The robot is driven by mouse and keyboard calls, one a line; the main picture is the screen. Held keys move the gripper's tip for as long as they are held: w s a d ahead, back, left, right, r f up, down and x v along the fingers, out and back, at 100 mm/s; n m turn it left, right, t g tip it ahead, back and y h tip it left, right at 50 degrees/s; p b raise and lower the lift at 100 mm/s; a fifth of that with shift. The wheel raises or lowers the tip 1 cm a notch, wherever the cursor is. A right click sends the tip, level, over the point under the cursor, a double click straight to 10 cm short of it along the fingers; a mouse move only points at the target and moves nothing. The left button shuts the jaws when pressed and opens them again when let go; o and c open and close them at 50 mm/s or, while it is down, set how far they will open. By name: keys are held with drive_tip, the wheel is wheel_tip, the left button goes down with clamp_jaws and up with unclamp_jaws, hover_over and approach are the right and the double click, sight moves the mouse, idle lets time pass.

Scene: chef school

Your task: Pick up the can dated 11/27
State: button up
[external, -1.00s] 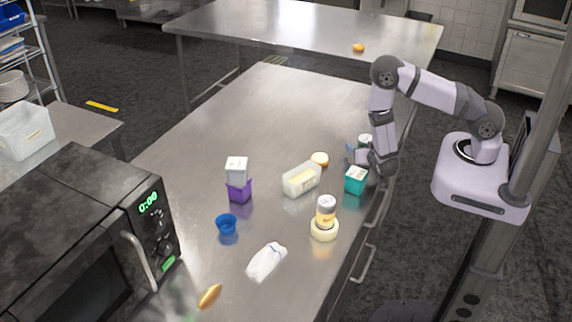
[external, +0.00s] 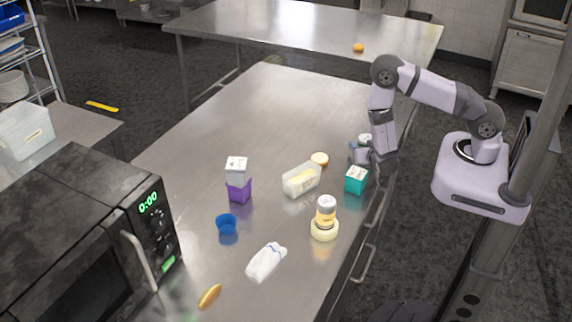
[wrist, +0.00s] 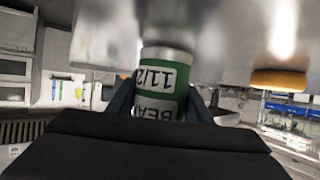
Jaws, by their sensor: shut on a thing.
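A can with a silver rim and a green label (wrist: 163,75) is between the fingers of my gripper (wrist: 160,103) in the wrist view. Its white label panel reads "11/2", with the last digit cut off, and "BEA" below, upside down. The gripper is shut on this can. In the external view my gripper (external: 361,153) is low over the right edge of the steel table, and only the can's pale top (external: 364,138) shows behind it. Whether the can touches the table is not clear.
A teal box (external: 355,181) stands just in front of the gripper. A jar (external: 326,212) stands on a pale round item (external: 324,231) nearer the camera. The table's far part is clear.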

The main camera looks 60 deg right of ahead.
wheel_tip(320, 180, up, 10)
drive_tip(key=b, duration=0.1)
drive_tip(key=shift+b, duration=0.35)
drive_tip(key=shift+f, duration=0.1)
idle(0.3)
